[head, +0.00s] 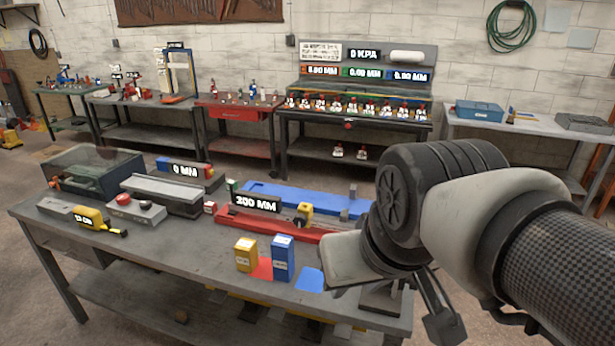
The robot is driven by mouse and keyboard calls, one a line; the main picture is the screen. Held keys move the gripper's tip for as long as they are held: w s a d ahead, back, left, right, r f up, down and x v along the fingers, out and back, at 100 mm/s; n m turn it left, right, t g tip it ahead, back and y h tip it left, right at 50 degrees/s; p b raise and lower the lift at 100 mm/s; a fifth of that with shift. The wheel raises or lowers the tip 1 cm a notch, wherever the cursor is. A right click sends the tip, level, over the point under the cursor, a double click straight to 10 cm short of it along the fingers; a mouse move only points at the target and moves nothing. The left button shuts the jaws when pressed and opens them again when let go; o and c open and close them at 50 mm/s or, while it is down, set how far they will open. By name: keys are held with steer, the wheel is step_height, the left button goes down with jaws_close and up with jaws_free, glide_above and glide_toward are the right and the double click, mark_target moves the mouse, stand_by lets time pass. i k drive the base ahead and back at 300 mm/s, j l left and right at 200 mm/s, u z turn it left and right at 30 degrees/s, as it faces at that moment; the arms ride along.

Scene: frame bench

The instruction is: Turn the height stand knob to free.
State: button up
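I cannot tell for sure which thing is the height stand. A tall upright frame (181,76) with a blue post and an orange base stands on the back left bench and carries a small label too small to read. No knob on it can be made out. My arm comes in from the right over the near bench. My gripper (440,312) seems to be the dark part at the arm's lower end, beside the near bench's right end. Its fingertips are not clear, and it touches no knob that I can see.
The near bench (190,262) carries a red rail (250,221) labelled 200 MM, a blue rail (290,197), a yellow box (246,254), a blue box (283,258) and a yellow tape measure (92,217). A red cabinet (240,125) and gauge bench (352,120) stand behind.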

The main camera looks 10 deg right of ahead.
mark_target(413, 286)
steer(key=l, duration=1.15)
steer(key=k+l, duration=0.35)
steer(key=k, duration=0.65)
steer(key=i+z, duration=0.2)
steer(key=i, duration=0.9)
